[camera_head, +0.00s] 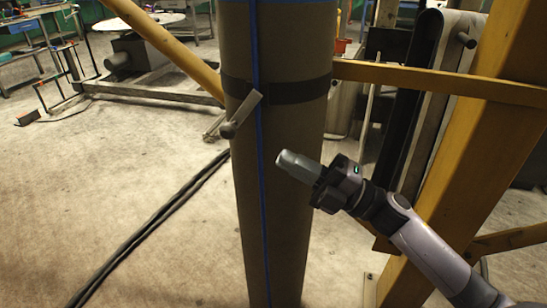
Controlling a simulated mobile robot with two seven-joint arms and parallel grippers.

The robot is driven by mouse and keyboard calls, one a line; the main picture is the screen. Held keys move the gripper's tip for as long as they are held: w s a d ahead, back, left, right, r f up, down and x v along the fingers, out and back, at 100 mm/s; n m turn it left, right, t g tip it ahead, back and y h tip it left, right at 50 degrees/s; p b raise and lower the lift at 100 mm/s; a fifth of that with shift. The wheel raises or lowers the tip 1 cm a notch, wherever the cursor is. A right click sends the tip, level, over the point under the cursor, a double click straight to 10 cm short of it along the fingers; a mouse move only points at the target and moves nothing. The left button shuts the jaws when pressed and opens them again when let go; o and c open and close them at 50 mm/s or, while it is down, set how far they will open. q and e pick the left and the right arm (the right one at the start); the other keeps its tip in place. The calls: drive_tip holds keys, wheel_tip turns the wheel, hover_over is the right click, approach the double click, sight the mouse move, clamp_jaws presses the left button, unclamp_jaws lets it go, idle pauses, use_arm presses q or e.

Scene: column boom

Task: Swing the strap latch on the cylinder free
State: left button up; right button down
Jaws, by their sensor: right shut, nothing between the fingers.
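A tall brown-grey cylinder (279,205) stands upright in the middle of the head view. A dark strap (305,90) goes around its upper part. The strap latch (246,108) is a pale flat bar at the strap, tilted, with a rounded knob at its lower left end. It sticks out past the cylinder's left edge. My right gripper (282,158) comes in from the lower right. It is shut and empty, in front of the cylinder's right side, lower than the latch and to its right. I cannot tell whether it touches the cylinder. My left gripper is not in view.
A yellow diagonal bar (165,45) meets the cylinder from the upper left. A yellow beam (440,83) and a thick yellow post (490,140) stand on the right. Black cables (150,225) lie on the floor at left. The floor at front left is otherwise clear.

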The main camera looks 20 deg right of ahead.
use_arm(q)
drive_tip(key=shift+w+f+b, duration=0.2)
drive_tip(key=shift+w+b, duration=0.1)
drive_tip(key=shift+b, duration=0.1)
use_arm(e)
drive_tip(key=v, duration=0.6)
